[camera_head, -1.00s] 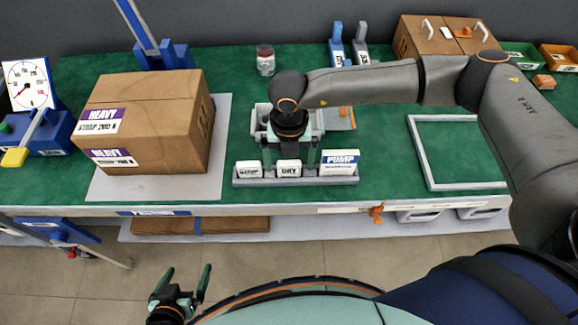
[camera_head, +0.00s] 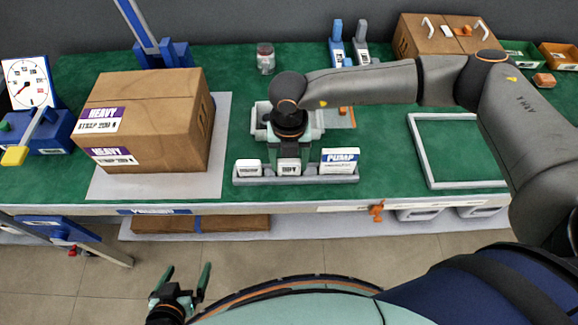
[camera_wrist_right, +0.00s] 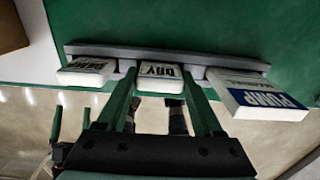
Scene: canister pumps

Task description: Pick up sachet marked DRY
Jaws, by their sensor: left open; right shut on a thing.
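The white sachet marked DRY (camera_head: 289,166) stands in the middle of a grey rack (camera_head: 308,181) at the front of the green bench. My right gripper (camera_head: 289,160) is shut on it, with one finger on each side. In the right wrist view the DRY sachet (camera_wrist_right: 159,76) sits between the fingertips of my right gripper (camera_wrist_right: 160,82), still at the rack. Its lettering appears upside down there. My left gripper (camera_head: 182,284) is open and empty, low over the floor in front of the bench.
A white sachet (camera_head: 248,167) stands left of DRY and a larger PUMP packet (camera_head: 340,160) right of it, both in the rack. A HEAVY carton (camera_head: 150,120) is at left. A grey frame (camera_head: 420,150) lies at right around bare green bench.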

